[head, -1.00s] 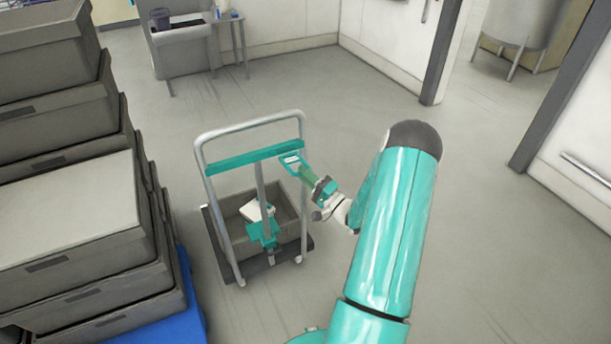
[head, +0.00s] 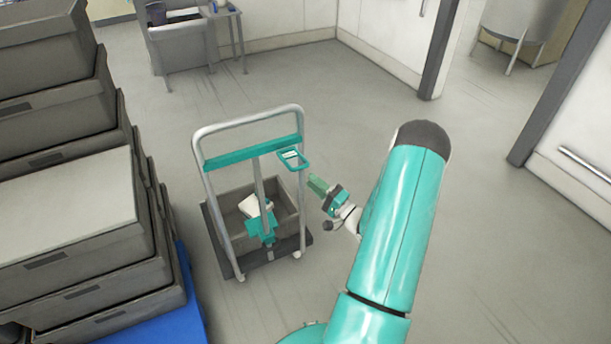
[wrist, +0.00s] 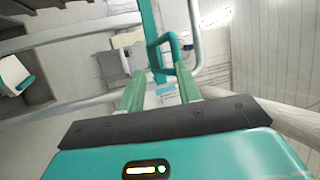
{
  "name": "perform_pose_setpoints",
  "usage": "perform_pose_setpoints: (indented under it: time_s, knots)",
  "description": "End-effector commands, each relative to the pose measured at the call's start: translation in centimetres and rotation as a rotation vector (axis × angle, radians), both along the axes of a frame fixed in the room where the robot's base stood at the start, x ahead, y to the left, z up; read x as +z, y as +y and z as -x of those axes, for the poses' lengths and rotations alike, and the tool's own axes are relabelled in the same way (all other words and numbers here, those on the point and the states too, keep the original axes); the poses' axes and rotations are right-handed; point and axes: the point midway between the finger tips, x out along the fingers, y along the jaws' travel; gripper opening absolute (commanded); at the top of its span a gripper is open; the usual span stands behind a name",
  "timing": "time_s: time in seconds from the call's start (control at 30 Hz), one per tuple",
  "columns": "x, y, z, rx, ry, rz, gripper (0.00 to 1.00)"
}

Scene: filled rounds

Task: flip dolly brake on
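The dolly (head: 196,153) has a grey tubular handle frame with a teal crossbar. A teal loop lever (head: 305,166) sticks out at the crossbar's right end; I take it for the brake lever but cannot confirm it. A grey post runs down from the crossbar to a teal block (head: 260,229) low on the dolly.
A grey crate (head: 284,201) with a pale item inside rides on the dolly. Stacked grey crates (head: 60,225) stand on a blue base (head: 188,300) at left. A sink unit (head: 180,50) stands at the back.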

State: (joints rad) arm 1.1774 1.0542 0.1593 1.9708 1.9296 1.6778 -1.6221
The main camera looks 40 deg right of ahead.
Motion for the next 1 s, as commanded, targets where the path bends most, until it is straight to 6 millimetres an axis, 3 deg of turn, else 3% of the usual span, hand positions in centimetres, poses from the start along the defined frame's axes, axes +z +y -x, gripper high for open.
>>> perform_pose_setpoints:
  time_s: [0.2, 0.4, 0.6, 1.0]
  knots:
    - [-1.2, -0.5, 4.6, 0.002, -0.007, 0.0, 0.34]
    - [-2.0, -0.8, 7.7, 0.006, -0.01, 0.002, 0.34]
    - [-2.3, -0.9, 8.8, 0.008, -0.013, 0.003, 0.34]
    - [-2.3, -0.9, 8.8, 0.007, -0.014, 0.004, 0.34]
